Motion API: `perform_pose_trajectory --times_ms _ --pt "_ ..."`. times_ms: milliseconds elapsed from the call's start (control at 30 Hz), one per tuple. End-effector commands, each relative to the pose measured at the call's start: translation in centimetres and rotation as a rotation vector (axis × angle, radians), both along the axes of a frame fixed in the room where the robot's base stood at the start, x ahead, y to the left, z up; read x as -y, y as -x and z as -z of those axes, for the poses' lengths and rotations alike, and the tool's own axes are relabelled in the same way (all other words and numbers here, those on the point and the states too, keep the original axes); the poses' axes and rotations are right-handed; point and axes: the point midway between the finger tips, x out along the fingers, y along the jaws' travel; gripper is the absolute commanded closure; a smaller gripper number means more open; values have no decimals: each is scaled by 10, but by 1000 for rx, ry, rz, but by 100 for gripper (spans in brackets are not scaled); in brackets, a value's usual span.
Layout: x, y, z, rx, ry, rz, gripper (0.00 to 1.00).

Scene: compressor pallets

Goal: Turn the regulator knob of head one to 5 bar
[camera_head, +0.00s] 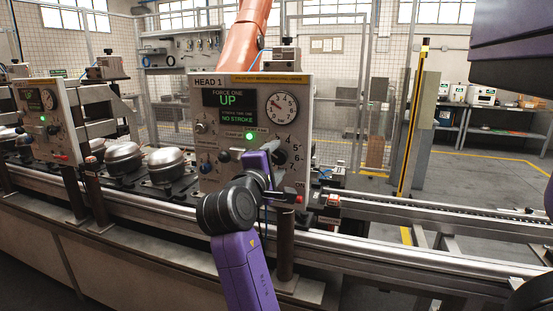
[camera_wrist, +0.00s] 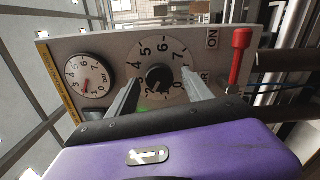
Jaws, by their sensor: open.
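The head one panel (camera_head: 222,132) is a grey box with a green "UP" display. My gripper (camera_wrist: 161,79) is open, with one finger on each side of the knob. I cannot tell whether the fingers touch it. The pointer's exact setting is unclear.
A red-handled lever (camera_wrist: 239,50) stands beside the dial. A green lamp (camera_head: 249,136) glows on the panel. Metal domes (camera_head: 166,163) and a second panel (camera_head: 42,100) are to the left. A conveyor rail (camera_head: 420,215) runs to the right.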

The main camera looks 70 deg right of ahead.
Motion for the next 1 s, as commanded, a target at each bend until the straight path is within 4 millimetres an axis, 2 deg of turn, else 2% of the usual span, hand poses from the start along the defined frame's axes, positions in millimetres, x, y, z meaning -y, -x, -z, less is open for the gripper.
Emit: perform_pose_trajectory --times_ms 100,367,467,600,700,1000 --pt "7 -1 0 0 -1 -1 41" --pt "9 -1 0 1 0 -1 41" --pt "8 -1 0 1 0 -1 57" --pt "8 -1 0 1 0 -1 84" --pt "8 -1 0 1 0 -1 100" --pt "8 -1 1 40 -4 -1 100"
